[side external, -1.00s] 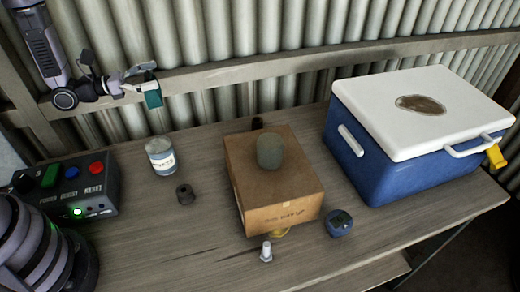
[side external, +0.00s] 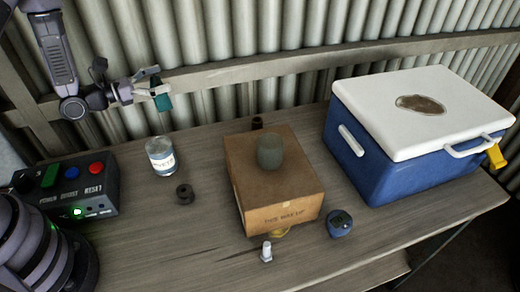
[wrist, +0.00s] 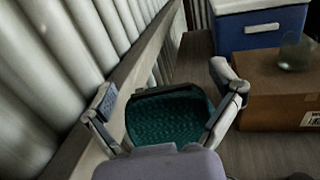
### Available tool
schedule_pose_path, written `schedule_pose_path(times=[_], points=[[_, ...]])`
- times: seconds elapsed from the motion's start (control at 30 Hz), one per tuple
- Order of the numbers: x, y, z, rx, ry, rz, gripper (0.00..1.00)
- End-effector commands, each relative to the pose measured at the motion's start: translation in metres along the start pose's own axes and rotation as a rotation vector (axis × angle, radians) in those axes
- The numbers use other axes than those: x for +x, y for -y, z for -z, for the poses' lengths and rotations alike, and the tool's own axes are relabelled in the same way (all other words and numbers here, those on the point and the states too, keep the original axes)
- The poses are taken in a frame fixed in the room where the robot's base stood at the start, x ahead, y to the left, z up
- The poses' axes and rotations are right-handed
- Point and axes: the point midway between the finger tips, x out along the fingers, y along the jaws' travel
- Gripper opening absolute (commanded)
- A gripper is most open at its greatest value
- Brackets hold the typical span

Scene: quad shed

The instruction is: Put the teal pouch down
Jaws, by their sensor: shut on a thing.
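The teal pouch (side external: 163,102) is held in my gripper (side external: 158,90) at the upper left of the side external view, above the back of the bench and in front of the corrugated wall. In the wrist view the pouch (wrist: 168,120) shows a textured teal face with a dark upper edge. It sits between the two fingers of my gripper (wrist: 172,98), which is shut on it. The pouch is clear of the bench top.
A cardboard box (side external: 272,190) with a grey-green rounded object (side external: 270,152) on top stands mid-bench. A blue cooler (side external: 400,165) is at right. Bare wood (side external: 180,250) lies in front.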

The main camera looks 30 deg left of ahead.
Motion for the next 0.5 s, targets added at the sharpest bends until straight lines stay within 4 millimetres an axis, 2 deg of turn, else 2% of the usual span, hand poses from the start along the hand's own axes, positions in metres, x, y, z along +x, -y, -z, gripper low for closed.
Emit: schedule_pose_path(times=[0.2, 0.3, 0.5], points=[[0.060, 0.012, 0.039, 0.004, 0.003, 0.272, 0.54], [0.084, 0.022, 0.059, 0.003, 0.002, 0.396, 0.54], [0.111, 0.035, 0.084, 0.001, 0.002, 0.550, 0.54]])
